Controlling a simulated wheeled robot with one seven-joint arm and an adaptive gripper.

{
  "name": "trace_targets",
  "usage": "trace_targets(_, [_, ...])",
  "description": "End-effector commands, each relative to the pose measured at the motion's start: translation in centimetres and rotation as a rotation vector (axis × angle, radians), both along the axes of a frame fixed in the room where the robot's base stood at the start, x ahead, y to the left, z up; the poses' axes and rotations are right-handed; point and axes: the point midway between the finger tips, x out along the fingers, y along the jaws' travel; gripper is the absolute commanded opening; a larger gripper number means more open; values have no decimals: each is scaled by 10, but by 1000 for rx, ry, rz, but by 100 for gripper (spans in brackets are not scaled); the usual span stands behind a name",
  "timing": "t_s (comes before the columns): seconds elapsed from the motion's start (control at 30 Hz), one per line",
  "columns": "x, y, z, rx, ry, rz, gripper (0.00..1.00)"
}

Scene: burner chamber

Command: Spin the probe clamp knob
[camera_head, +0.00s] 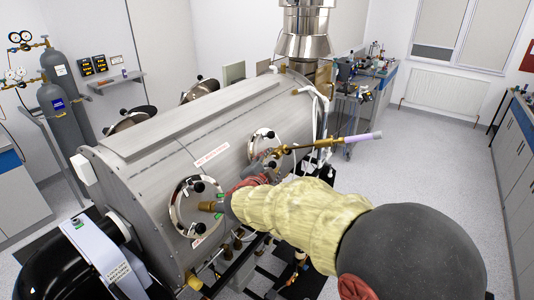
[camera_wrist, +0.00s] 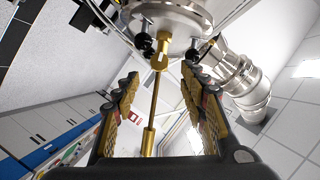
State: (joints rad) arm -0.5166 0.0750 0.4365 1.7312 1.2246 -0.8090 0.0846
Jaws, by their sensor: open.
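In the wrist view, my gripper (camera_wrist: 160,80) is open. Its two padded fingers stand apart on either side of a brass probe rod (camera_wrist: 153,100), with a visible gap on each side. The rod runs to a brass clamp fitting (camera_wrist: 160,52) under a round metal port (camera_wrist: 175,15). Small black knobs (camera_wrist: 192,46) sit at the port's rim; which part is the clamp knob is not clear.
The steel chamber (camera_head: 170,140) fills the middle. Pipes and fittings (camera_head: 240,240) crowd below the ports. Gas cylinders (camera_head: 62,115) stand back left. Open floor (camera_head: 430,160) lies right.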

Motion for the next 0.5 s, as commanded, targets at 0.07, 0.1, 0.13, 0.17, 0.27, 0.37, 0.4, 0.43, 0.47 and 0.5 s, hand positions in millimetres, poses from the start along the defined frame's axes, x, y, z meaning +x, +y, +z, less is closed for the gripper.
trace_targets(0.07, [3, -2, -2, 0, -2, -13, 43])
trace_targets(0.1, [6, -3, -3, 0, -1, -14, 43])
trace_targets(0.13, [9, -4, -4, 0, -1, -14, 43])
trace_targets(0.17, [13, -5, -5, 1, -2, -15, 43])
trace_targets(0.27, [27, -10, -9, 1, -1, -15, 43])
trace_targets(0.37, [42, -14, -13, 0, -1, -14, 43])
trace_targets(0.4, [48, -15, -14, 1, -2, -13, 43])
trace_targets(0.43, [51, -16, -14, 1, -2, -13, 43])
trace_targets(0.47, [55, -17, -15, 1, -2, -13, 43])
trace_targets(0.5, [59, -18, -16, 1, -2, -13, 43])
